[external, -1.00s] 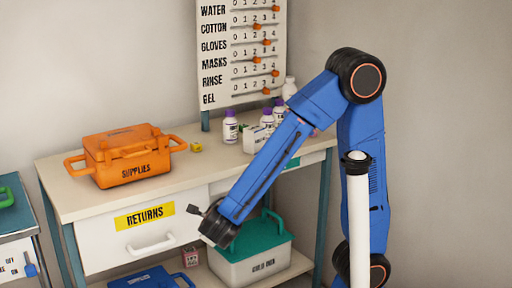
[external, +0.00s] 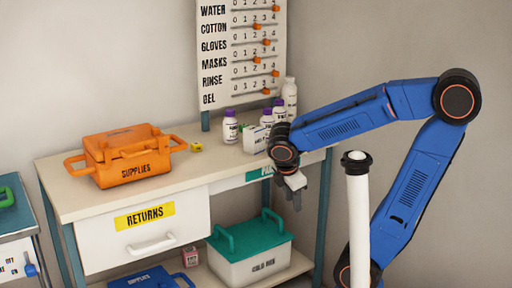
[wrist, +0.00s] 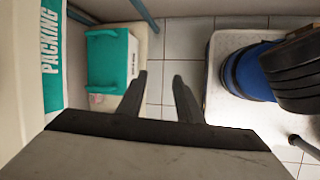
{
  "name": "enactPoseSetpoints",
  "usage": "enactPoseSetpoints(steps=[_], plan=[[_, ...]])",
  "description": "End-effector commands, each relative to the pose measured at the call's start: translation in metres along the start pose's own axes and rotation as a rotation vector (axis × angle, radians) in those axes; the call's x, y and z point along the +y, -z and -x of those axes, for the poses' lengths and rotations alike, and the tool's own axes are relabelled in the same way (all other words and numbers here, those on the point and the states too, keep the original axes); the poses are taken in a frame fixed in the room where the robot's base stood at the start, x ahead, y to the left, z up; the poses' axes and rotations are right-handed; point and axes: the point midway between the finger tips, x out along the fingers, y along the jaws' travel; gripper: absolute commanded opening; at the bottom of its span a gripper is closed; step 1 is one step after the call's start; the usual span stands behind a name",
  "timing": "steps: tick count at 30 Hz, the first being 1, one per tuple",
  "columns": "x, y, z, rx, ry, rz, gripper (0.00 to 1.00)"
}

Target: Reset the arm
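My blue arm (external: 345,127) reaches left from its raised elbow at the right of the external view. My gripper (external: 296,192) hangs below the wrist, pointing down, in front of the right end of the desk. In the wrist view my gripper (wrist: 160,95) shows two dark fingers apart with nothing between them. Floor tiles and a teal-lidded box (wrist: 112,60) lie below and beyond the fingers.
The desk (external: 90,200) carries an orange supplies case (external: 130,160), several bottles and a white box (external: 254,139). The returns drawer (external: 145,230) is below. The teal-lidded cold box (external: 250,262) and a blue case (external: 150,278) sit on the lower shelf. A white post (external: 358,220) stands at right.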

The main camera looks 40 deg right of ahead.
Motion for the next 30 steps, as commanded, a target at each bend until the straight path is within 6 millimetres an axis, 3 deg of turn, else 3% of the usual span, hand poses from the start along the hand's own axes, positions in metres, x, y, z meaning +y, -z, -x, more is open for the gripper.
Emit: enactPoseSetpoints(steps=[6, 18, 24, 30], plan=[[-0.016, -0.027, 0.005, 0.116, 0.052, -0.437, 0.33], [-0.036, -0.056, 0.027, 0.322, 0.133, -1.200, 0.33], [-0.040, -0.062, 0.035, 0.389, 0.157, -1.423, 0.33], [-0.040, -0.063, 0.038, 0.408, 0.164, -1.479, 0.33]])
